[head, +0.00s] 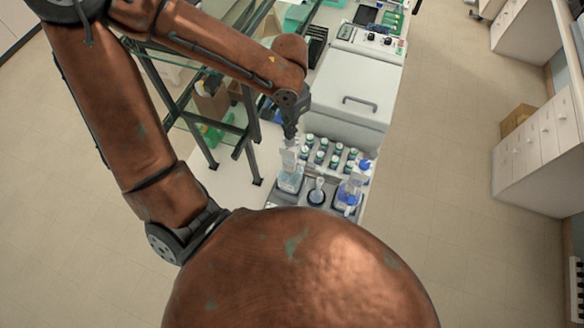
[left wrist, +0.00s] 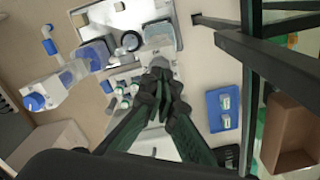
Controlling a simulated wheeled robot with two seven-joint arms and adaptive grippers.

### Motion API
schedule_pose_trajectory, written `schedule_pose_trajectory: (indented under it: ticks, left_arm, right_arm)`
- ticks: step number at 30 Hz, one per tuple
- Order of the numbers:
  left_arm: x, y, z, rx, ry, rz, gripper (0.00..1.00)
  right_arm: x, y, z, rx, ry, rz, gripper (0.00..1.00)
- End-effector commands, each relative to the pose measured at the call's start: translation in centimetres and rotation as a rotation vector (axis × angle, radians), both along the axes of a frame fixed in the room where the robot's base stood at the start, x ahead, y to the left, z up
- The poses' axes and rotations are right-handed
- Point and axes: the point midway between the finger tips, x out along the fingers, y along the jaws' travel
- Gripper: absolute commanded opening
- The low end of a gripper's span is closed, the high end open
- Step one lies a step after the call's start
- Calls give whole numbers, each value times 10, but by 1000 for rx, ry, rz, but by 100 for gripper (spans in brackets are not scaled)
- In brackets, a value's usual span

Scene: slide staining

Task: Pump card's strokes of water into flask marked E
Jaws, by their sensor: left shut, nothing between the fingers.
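My left gripper (head: 290,130) is shut and empty, pointing down above the left clear pump bottle (head: 290,180). In the left wrist view the shut fingers (left wrist: 162,80) end close to a pale round top; I cannot tell whether they touch it. A small flask (head: 317,192) stands in a dark ring at the middle of the grey tray. A second bottle with blue parts (head: 348,194) stands at the right of the tray. Any letter on the flask is too small to read. I cannot make out the card. My right gripper is not in view.
Several small capped bottles (head: 322,152) stand in rows behind the tray. A white machine with a handled lid (head: 350,95) is farther back. A dark metal shelf frame (head: 185,105) stands at the left. A blue holder (left wrist: 223,108) lies on the bench.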

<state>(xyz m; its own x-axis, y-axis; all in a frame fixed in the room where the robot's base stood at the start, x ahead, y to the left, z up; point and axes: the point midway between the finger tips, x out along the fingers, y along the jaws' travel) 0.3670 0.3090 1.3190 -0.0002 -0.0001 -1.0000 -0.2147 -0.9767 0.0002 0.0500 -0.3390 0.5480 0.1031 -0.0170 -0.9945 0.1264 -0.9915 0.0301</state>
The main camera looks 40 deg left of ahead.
Motion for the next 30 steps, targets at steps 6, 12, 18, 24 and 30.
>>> schedule_pose_trajectory:
  ticks: [6,12,18,24,30]
  left_arm:
    - [0,0,21,0,-1,0,0]
    - [0,0,40,0,0,0,0]
    - [0,0,51,0,0,0,0]
    - [0,0,49,0,0,0,0]
    - [0,0,49,0,0,0,0]
  right_arm:
    - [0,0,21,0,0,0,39]
    - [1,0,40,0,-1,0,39]
    - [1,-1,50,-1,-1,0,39]
    - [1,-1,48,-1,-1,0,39]
    - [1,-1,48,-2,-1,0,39]
